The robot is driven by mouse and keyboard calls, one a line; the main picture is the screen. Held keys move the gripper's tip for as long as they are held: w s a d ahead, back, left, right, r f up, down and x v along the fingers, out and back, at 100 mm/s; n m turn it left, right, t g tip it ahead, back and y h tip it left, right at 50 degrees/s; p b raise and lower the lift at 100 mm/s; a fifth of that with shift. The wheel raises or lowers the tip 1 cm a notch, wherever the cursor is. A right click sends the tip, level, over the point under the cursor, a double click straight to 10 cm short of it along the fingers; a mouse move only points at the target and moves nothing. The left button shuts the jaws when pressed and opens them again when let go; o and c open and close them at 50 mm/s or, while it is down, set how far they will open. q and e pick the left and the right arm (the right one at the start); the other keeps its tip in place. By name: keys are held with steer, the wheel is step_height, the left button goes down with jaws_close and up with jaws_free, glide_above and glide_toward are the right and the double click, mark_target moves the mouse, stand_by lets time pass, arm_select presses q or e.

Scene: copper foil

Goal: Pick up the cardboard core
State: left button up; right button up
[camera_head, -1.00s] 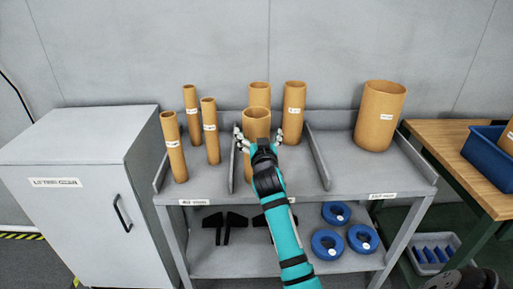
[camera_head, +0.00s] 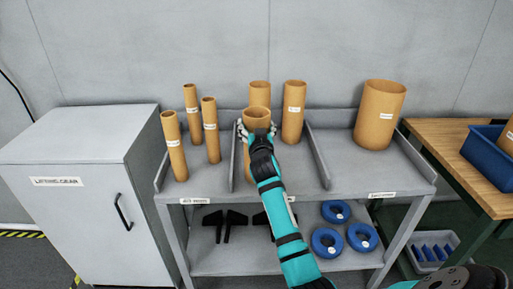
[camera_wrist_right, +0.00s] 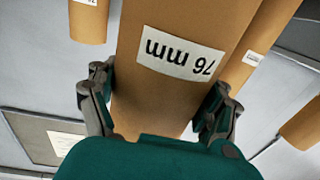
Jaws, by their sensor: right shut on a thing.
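A tan cardboard core (camera_head: 257,115) stands upright in the middle bay of the grey rack's top shelf. Its white label reads 76 mm, upside down in the right wrist view (camera_wrist_right: 182,50). My right gripper (camera_head: 257,128) is shut on this core, with one finger on each side near its upper part. The fingers also flank the core in the right wrist view (camera_wrist_right: 160,92). My forearm hides part of the core's lower front. I cannot see a gap under it. My left gripper is not in view.
Two similar cores (camera_head: 293,112) (camera_head: 259,90) stand close behind. Thinner cores (camera_head: 211,130) fill the left bay and a wide core (camera_head: 380,115) the right bay. Low dividers (camera_head: 318,156) separate bays. A grey cabinet (camera_head: 65,200) stands left, a wooden bench (camera_head: 450,150) right.

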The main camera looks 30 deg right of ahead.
steer(key=c, duration=0.6)
